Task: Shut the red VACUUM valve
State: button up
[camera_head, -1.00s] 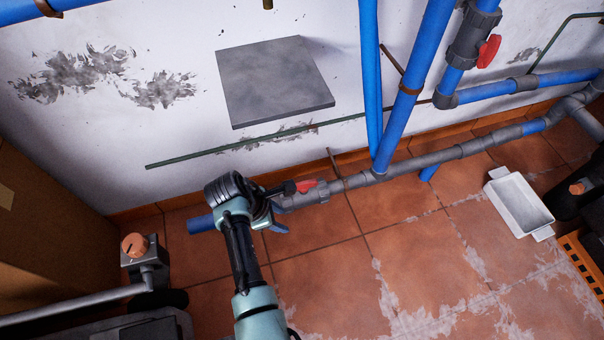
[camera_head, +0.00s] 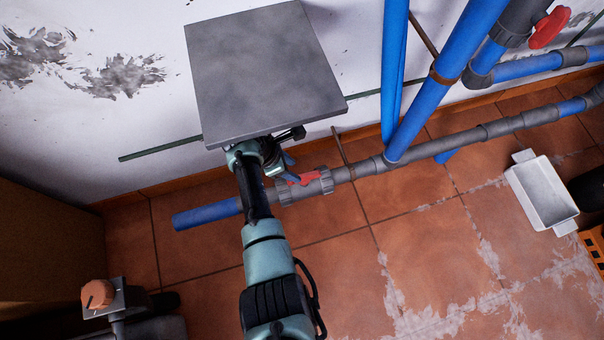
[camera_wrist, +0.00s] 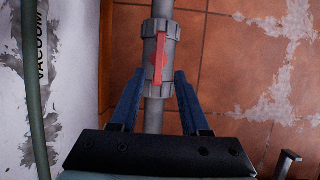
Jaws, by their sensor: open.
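The red valve handle (camera_head: 303,178) sits on a grey valve body in the low horizontal pipe near the wall. In the wrist view the handle (camera_wrist: 160,58) lies lengthwise along the pipe, and the word VACUUM (camera_wrist: 41,47) is on the wall at left. My gripper (camera_wrist: 157,76) is open, its two blue fingers either side of the handle's near end in the picture. I cannot tell whether they touch it. In the head view my gripper (camera_head: 285,168) is just left of the handle, partly hidden by my wrist.
A grey panel (camera_head: 262,70) on the wall is just behind my wrist. Blue pipes (camera_head: 445,80) rise right of the valve. A second red handle (camera_head: 549,27) is at upper right.

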aim_at(303, 175)
jog(key=b+x, duration=0.4)
jog(key=x, duration=0.3)
jog(key=shift+w+f, duration=0.1)
jog(key=shift+f, duration=0.05)
jog(key=shift+c, duration=0.2)
grip_shut()
